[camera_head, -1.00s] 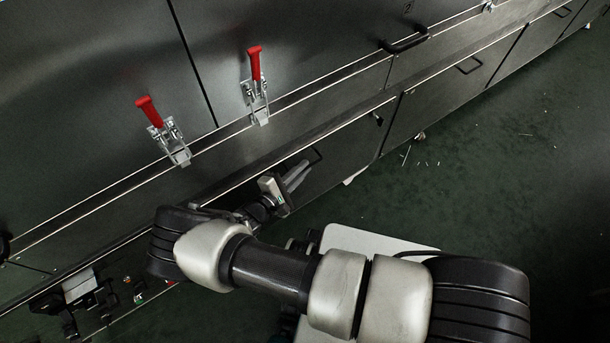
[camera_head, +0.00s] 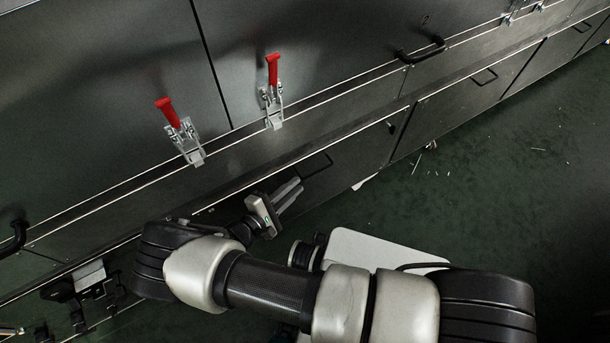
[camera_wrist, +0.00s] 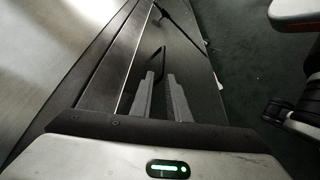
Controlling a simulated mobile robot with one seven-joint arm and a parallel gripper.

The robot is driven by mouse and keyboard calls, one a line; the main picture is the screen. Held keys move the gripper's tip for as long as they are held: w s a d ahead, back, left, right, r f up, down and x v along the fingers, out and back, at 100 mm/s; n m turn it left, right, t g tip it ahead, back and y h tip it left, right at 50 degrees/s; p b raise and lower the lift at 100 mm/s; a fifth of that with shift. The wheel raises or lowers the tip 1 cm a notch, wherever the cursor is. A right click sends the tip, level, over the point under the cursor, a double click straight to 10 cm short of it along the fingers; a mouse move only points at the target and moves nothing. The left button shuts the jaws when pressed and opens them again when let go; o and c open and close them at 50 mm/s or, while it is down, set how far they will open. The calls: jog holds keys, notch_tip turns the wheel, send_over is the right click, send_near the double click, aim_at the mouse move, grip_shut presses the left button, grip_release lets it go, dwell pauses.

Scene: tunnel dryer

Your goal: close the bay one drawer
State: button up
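A dark drawer front (camera_head: 350,155) runs along the low row of the dryer, with a thin black bar handle (camera_head: 315,166) on it. I take it as the bay one drawer, but no label is readable; how far it stands out is hard to tell. My gripper (camera_head: 293,190) is in front of this drawer, just left of and below the handle, not touching it. In the wrist view the handle (camera_wrist: 159,62) shows just beyond my fingertips (camera_wrist: 160,76). The two grey fingers are apart with a narrow, empty gap.
Two red-handled toggle clamps, left (camera_head: 182,132) and right (camera_head: 272,92), sit on the panels above. A black door handle (camera_head: 420,48) juts out at upper right. Another drawer (camera_head: 465,95) continues the row rightward. The green floor (camera_head: 480,200) at right is open, with small pale scraps.

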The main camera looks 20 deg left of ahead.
jog(key=v, duration=0.9)
jog(key=shift+s+d, duration=0.1)
